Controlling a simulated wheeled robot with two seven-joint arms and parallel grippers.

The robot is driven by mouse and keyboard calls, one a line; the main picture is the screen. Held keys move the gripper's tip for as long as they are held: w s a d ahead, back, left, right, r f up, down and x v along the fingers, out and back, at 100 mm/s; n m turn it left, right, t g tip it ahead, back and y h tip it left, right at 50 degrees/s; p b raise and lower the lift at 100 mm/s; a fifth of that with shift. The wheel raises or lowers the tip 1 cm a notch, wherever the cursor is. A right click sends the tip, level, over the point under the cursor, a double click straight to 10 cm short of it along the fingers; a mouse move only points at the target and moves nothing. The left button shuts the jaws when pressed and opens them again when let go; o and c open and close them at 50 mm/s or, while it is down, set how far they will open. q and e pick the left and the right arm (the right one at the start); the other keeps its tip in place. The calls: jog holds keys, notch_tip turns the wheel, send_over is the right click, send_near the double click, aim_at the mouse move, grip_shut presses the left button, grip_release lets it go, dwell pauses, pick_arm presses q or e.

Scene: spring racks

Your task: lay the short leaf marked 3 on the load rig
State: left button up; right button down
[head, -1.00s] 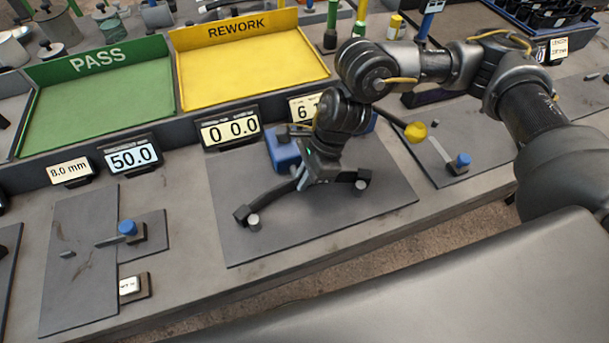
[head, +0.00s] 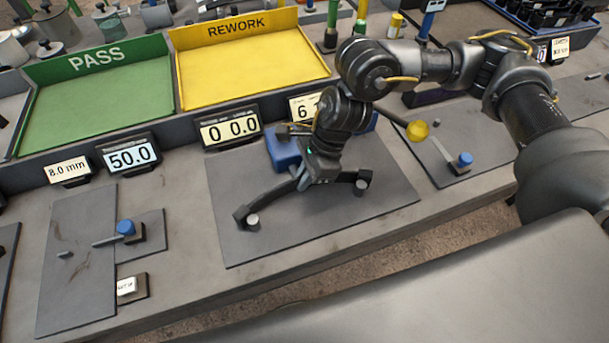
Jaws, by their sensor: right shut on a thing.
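The load rig has a dark grey base plate (head: 300,230), a blue block (head: 284,150) behind and two small end supports with pale round pins (head: 253,219). A dark arched leaf (head: 272,194) spans between these supports, its ends at or very near them. Whether it bears fully on both cannot be told, and no mark 3 is readable. My right gripper (head: 304,182) points down at the middle of the leaf and is shut on it. The fingers are partly hidden by the wrist. My left gripper is not in view.
A display (head: 230,130) reading 0 0.0 stands behind the rig, with another partly hidden by my arm. Green PASS (head: 95,110) and yellow REWORK (head: 250,70) trays lie farther back. A blue-knobbed fixture (head: 126,228) is at left, another (head: 464,160) at right.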

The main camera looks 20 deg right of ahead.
jog(key=shift+b, duration=0.35)
dwell(0.4)
jog(key=shift+s, duration=0.45)
dwell(1.0)
jog(key=shift+f, duration=0.15)
dwell(0.6)
jog(key=c, duration=1.5)
grip_release()
jog(key=shift+o, duration=0.5)
jog(key=o, duration=0.4)
jog(key=shift+o, duration=0.2)
notch_tip(320, 180, up, 8)
jog(key=p, duration=0.4)
